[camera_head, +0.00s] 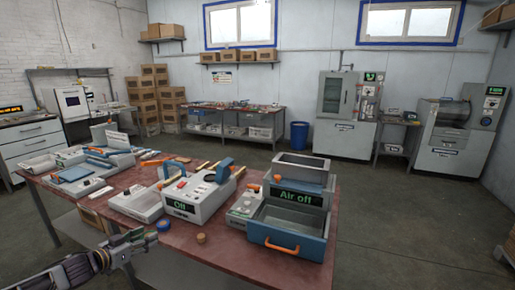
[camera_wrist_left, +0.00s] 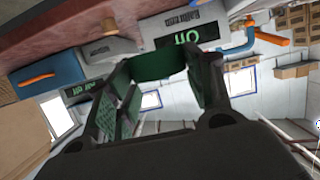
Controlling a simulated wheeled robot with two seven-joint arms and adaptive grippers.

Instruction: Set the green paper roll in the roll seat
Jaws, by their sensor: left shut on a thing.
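My left gripper (camera_head: 138,240) is at the front left edge of the table, in front of the machine marked "Off". In the left wrist view, my left gripper (camera_wrist_left: 165,90) is shut on the green paper roll (camera_wrist_left: 157,66), which shows as a dark green curved band between the fingertips. In the head view only a small bit of green (camera_head: 134,233) shows at the fingertips. I cannot tell which part is the roll seat. My right gripper is not in view.
The "Air off" machine (camera_head: 291,222), with a blue orange-handled drawer, stands to the right.

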